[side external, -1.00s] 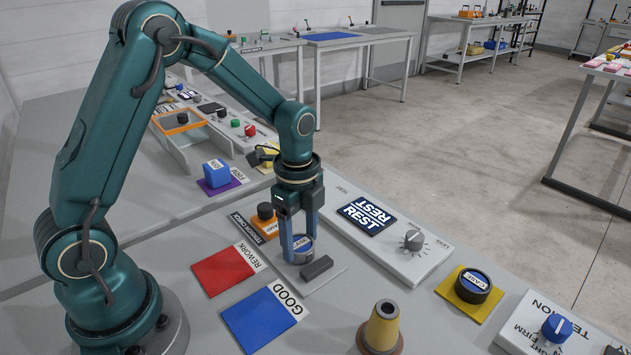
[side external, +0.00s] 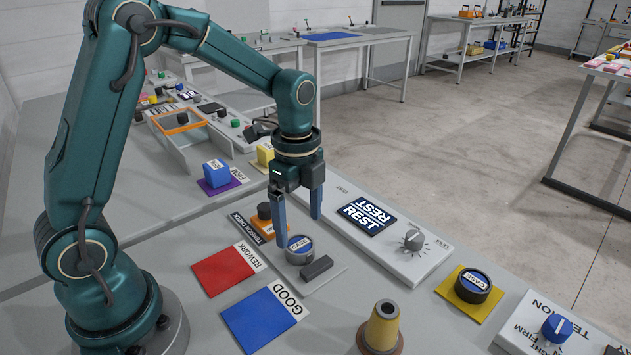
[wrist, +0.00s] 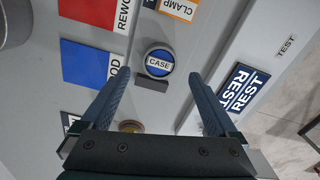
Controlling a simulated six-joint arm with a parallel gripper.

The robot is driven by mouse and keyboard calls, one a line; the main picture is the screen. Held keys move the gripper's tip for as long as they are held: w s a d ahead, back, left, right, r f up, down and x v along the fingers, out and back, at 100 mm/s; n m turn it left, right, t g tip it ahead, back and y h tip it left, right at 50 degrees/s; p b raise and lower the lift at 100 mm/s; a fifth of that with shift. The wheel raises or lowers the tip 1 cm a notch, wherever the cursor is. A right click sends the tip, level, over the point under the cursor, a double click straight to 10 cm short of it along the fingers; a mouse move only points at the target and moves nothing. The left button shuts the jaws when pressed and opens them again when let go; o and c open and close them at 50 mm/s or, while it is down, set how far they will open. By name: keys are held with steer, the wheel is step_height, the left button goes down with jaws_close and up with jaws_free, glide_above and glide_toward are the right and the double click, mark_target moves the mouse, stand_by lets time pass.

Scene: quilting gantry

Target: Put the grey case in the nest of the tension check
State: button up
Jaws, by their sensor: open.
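The grey case (side external: 300,252) is a short round can with a blue top labelled CASE. It sits upright on the light grey plate (side external: 325,284) of the tension check, close beside a dark block (side external: 317,267); whether they touch is unclear. In the wrist view the case (wrist: 159,61) shows between and beyond the fingers, with the block (wrist: 151,92) beside it. My gripper (side external: 299,230) is open and empty above the case, its fingers apart on either side. The recess of the nest itself is hidden under the case.
An orange clamp pad with a black knob (side external: 264,211) stands just behind. Red REWORK (side external: 222,271) and blue GOOD (side external: 258,320) pads lie left. A display reading REST (side external: 366,216), a dial (side external: 414,240), a dark case (side external: 473,286) on yellow and a thread cone (side external: 382,325) stand around.

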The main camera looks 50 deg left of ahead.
mark_target(301, 244)
step_height(301, 244, up, 7)
steer(key=s+d+r+n+t, duration=0.2)
steer(key=s+n+t, duration=0.3)
steer(key=s+n, duration=0.7)
steer(key=d+n, duration=0.1)
steer(key=n, duration=0.2)
steer(key=shift+s+r+t, duration=0.15)
steer(key=shift+s+t, duration=0.15)
steer(key=shift+s, duration=0.1)
steer(key=shift+a, duration=0.1)
